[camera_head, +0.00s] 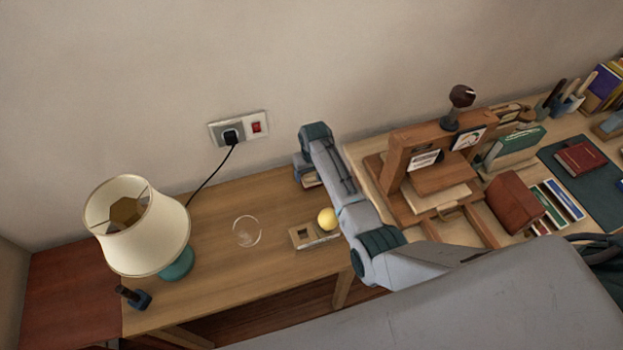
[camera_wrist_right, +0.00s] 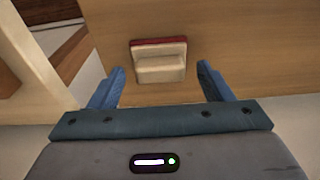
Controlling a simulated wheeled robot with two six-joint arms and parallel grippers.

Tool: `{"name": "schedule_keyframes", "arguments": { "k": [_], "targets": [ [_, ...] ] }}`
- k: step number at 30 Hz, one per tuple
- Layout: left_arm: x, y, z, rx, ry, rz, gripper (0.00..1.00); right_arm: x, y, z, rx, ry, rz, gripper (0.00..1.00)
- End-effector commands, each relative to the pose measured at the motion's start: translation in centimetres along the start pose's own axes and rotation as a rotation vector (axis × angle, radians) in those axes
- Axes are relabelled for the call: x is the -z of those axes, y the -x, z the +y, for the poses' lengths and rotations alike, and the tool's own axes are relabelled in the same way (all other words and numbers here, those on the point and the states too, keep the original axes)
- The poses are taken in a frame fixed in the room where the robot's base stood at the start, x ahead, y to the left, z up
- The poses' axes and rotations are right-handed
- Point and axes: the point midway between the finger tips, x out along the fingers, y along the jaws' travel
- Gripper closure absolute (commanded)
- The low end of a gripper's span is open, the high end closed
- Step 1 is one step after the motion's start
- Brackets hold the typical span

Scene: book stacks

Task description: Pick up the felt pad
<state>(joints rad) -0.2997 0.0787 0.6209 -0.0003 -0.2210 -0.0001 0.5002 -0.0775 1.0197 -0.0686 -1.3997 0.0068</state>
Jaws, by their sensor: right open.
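A small cream block with a red strip along its far edge, apparently the felt pad (camera_wrist_right: 160,68), lies on the wooden table in the right wrist view. In the head view a cream and reddish bit of it (camera_head: 311,181) shows beneath my right gripper (camera_head: 304,172), and the rest is hidden. In the wrist view my right gripper (camera_wrist_right: 161,74) is open, with its two blue fingers apart. The pad appears centred between them and slightly beyond the tips, with nothing gripped. My left gripper is not in view.
A lamp (camera_head: 137,225) stands at the left end of the table. A clear round glass item (camera_head: 247,231) and a wooden tray (camera_head: 302,238) with a yellow ball (camera_head: 327,218) are nearby. A wooden stand (camera_head: 400,150) and books are right of my arm. The wall (camera_head: 300,60) is behind.

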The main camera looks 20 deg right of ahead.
Motion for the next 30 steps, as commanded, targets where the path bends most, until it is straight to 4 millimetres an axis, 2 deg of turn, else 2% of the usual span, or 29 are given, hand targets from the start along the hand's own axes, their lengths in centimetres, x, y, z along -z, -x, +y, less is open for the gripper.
{"name": "schedule_keyframes", "arguments": {
  "k": [3, 10, 20, 23, 30],
  "targets": [
    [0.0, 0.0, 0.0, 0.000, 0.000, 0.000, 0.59, 0.0, 0.0, 0.0, 0.000, 0.000, 0.000, 0.29],
    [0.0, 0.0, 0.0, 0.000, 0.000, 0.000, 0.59, 0.0, 0.0, 0.0, 0.000, 0.000, 0.000, 0.74],
    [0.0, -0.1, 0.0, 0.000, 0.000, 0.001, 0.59, 0.1, 0.4, 0.0, 0.000, 0.000, 0.001, 0.76],
    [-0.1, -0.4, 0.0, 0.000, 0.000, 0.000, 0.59, 0.3, 1.6, 0.0, 0.000, 0.000, 0.002, 0.76],
    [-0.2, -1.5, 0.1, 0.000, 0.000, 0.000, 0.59, 0.9, 6.3, 0.0, 0.000, 0.001, 0.005, 0.76]
  ]
}}
